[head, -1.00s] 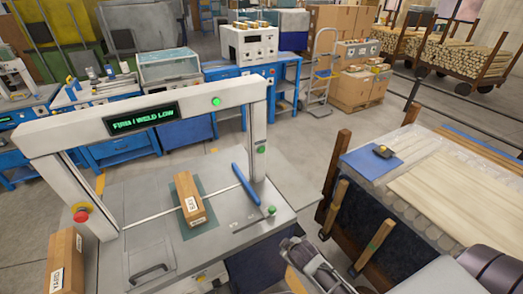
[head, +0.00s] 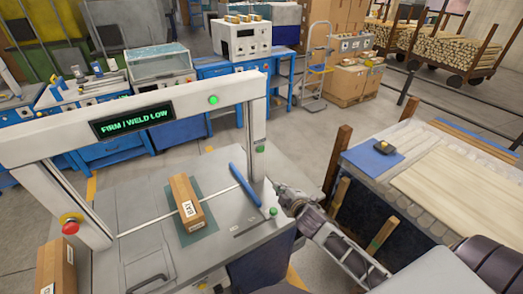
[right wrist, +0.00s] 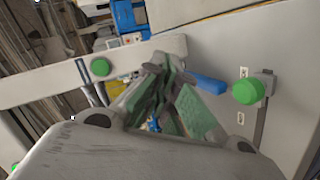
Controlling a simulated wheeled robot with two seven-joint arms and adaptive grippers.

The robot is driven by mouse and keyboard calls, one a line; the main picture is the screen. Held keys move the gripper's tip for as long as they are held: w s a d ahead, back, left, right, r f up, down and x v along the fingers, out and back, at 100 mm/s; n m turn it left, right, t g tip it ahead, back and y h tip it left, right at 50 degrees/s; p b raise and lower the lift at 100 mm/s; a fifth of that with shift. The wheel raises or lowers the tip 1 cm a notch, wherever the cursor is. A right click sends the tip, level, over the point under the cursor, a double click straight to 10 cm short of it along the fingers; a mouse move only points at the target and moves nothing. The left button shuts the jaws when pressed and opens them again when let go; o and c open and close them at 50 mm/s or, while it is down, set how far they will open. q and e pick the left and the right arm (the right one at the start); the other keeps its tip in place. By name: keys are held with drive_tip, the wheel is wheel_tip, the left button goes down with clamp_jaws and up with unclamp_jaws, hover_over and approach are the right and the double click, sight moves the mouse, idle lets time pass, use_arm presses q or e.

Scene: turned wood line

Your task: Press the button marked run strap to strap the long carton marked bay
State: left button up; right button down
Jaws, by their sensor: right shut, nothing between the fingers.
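The long carton (head: 182,190) marked BAY lies on a green mat on the strapping machine's top (head: 135,196), under the white arch. A green button (head: 273,211) sits at the top's front right corner. Another green button (head: 260,149) is on the arch's right post. I cannot read a run strap label at either. My right gripper (head: 277,188) is shut and empty, just right of the top's edge, close to the corner button. In the right wrist view, its fingers (right wrist: 165,105) are left of a green button (right wrist: 248,91) on a small box. My left gripper is not in view.
The arch's display (head: 132,116) reads FIRM / WELD LOW, with a lit green lamp (head: 213,100) beside it. A blue bar (head: 245,184) lies right of the carton. A red knob (head: 70,226) is on the left post. Another carton (head: 56,267) stands front left.

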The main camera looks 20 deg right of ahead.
sight(261, 149)
wheel_tip(261, 149, up, 6)
drive_tip(key=w+n+g+y, duration=0.1)
drive_tip(key=n+g+y, duration=0.1)
drive_tip(key=n+y, duration=0.5)
drive_tip(key=w+d+n+g+y, duration=0.1)
drive_tip(key=n+y, duration=0.5)
drive_tip(key=n, duration=1.4)
drive_tip(key=shift+w+g+y, duration=0.4)
drive_tip(key=shift+g, duration=0.1)
drive_tip(key=shift+f, duration=0.1)
drive_tip(key=shift+w, duration=0.25)
drive_tip(key=w+a+b, duration=0.1)
drive_tip(key=w+b, duration=0.3)
drive_tip(key=w, duration=0.4)
